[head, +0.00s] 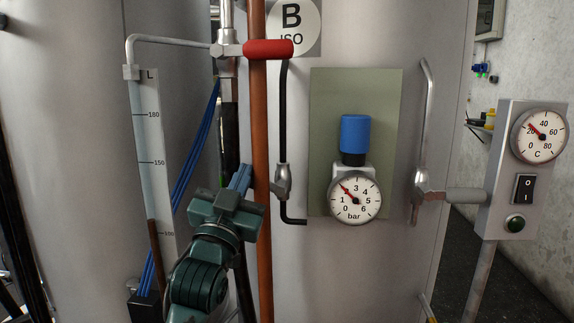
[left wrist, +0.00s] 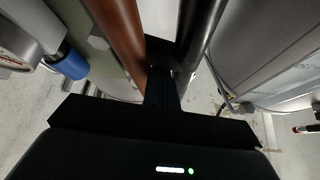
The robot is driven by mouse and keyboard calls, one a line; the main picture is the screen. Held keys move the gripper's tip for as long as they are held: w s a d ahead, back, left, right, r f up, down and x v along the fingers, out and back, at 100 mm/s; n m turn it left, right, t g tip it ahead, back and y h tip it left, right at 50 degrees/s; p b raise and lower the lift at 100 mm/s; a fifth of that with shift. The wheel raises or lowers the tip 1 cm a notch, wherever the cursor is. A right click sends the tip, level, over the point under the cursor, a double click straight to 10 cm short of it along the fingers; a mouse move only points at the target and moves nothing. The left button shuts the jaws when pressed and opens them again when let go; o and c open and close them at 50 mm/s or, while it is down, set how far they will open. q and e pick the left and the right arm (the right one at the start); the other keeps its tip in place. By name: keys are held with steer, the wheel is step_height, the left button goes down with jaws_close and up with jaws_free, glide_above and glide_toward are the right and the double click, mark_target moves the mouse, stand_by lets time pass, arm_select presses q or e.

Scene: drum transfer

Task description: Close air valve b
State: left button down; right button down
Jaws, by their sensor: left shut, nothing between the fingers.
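A round sign with B and ISO (head: 291,22) is on the large grey tank. Left of it, a metal valve (head: 227,48) has a red lever (head: 268,49) lying level across the copper pipe. A small metal valve (head: 283,181) sits in the black tube lower down, just right of the copper pipe. No label shows which of these is air valve b. My left gripper (head: 241,177) is shut and empty, left of the copper pipe and the small valve, well below the red lever. The left wrist view shows its fingers (left wrist: 162,88) between two pipes. My right gripper is not in view.
The copper pipe (head: 258,110) stands close to my gripper. A blue-capped regulator (head: 354,135) with a bar gauge (head: 355,198) is on an olive plate (head: 325,100). A level scale (head: 153,130) is at left.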

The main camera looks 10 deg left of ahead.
arm_select(q)
steer(key=shift+a+f, duration=0.3)
steer(key=shift+f, duration=0.7)
steer(key=shift+p, duration=0.4)
